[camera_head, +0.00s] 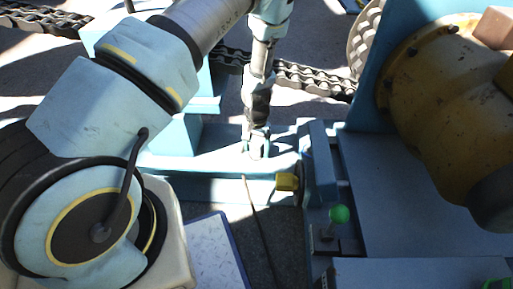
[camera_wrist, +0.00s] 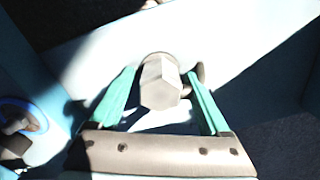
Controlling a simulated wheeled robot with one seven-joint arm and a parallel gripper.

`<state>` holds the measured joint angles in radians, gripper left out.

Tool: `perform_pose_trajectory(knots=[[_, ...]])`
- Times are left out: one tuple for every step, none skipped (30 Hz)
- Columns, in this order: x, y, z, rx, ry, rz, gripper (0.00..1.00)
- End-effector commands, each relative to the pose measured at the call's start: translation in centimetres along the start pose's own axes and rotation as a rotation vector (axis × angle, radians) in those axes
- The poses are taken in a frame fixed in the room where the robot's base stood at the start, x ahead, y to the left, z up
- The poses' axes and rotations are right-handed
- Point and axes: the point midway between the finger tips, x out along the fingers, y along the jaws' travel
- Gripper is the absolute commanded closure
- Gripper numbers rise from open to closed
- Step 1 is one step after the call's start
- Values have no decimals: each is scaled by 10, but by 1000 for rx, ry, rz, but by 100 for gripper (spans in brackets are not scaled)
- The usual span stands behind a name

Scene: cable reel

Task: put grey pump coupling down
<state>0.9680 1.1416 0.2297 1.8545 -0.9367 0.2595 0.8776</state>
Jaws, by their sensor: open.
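The grey pump coupling (camera_wrist: 160,86) is a short, pale, hexagonal piece. In the wrist view it lies between the two green fingers of my gripper (camera_wrist: 161,75), which are open on either side of it. In the head view my gripper (camera_head: 257,138) points down at the pale blue ledge (camera_head: 220,170), and the coupling (camera_head: 257,152) shows small at its tips. The coupling appears to rest on the ledge; a sliver of contact with a finger cannot be ruled out.
A yellow block (camera_head: 287,181) sits to the right of my gripper, beside a blue upright plate (camera_head: 321,160). A green-knobbed lever (camera_head: 339,214) stands nearer. A large yellow drum (camera_head: 435,110) fills the right. A heavy chain (camera_head: 300,77) runs behind.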

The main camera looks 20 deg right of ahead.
Motion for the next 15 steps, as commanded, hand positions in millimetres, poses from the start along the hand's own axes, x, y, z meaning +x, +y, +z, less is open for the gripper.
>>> perform_pose_trajectory(knots=[[0,0,0,0,0,0,19],[0,0,0,0,0,0,19],[0,0,0,0,0,0,19],[-1,0,0,0,0,0,19],[-2,0,0,0,0,0,19],[-5,0,0,1,1,0,19],[-7,0,0,1,1,0,19],[-10,0,0,1,1,0,19],[-16,0,-1,1,2,0,19],[-21,0,-1,1,2,0,19],[-27,0,-1,1,3,0,19],[-35,0,-1,1,3,-1,19],[-42,0,-1,1,4,-1,19],[-49,0,-1,1,4,0,19],[-58,0,-1,1,3,0,19]])
